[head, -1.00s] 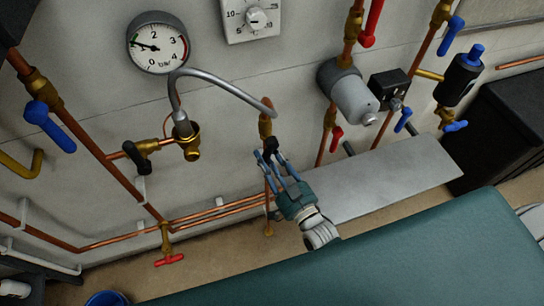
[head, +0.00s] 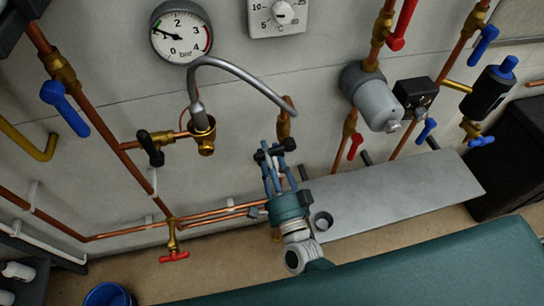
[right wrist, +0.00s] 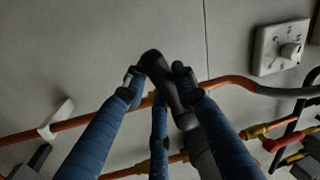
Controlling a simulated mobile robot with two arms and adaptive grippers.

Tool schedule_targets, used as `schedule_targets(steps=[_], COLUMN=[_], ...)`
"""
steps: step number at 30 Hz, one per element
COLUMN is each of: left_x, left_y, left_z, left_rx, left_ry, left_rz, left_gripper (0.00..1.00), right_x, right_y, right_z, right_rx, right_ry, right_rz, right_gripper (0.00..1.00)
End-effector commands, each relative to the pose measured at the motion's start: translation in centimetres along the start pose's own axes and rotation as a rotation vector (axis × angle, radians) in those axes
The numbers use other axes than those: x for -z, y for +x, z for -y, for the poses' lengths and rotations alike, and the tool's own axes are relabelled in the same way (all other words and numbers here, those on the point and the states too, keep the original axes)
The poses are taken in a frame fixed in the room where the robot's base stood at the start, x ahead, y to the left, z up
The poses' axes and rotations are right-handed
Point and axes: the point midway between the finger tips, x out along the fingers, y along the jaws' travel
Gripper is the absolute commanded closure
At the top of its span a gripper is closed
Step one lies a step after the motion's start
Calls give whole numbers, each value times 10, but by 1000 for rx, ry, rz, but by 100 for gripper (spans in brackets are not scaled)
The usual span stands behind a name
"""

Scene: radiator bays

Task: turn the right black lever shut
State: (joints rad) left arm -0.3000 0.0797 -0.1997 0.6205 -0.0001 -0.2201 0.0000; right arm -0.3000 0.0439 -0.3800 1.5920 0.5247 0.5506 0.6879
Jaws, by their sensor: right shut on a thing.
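My right gripper (head: 270,158) comes up from below and is shut on the lever. In the right wrist view the black lever (right wrist: 160,75) shows between the blue fingers, its lower part partly hidden. A second black lever (head: 150,148) stands on the left valve, apart from the gripper. My left gripper is not in view.
The grey braided hose (head: 245,72) arches just above the gripper. A pressure gauge (head: 181,32) hangs above it. A grey metal plate (head: 390,195) lies to the right of my wrist. A red tap (head: 174,257) is at lower left. A blue bucket (head: 108,294) stands on the floor.

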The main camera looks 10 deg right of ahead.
Motion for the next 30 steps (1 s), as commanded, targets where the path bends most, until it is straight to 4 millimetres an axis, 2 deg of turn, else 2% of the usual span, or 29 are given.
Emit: schedule_targets(steps=[12,30], left_x=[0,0], left_y=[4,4], left_z=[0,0], left_rx=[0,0], left_ry=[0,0], left_rz=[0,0], left_gripper=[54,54], right_x=[0,1], right_y=[3,4], right_z=[15,19], right_rx=[0,1], right_ry=[247,309], right_rz=[-48,-61], right_gripper=[100,100])
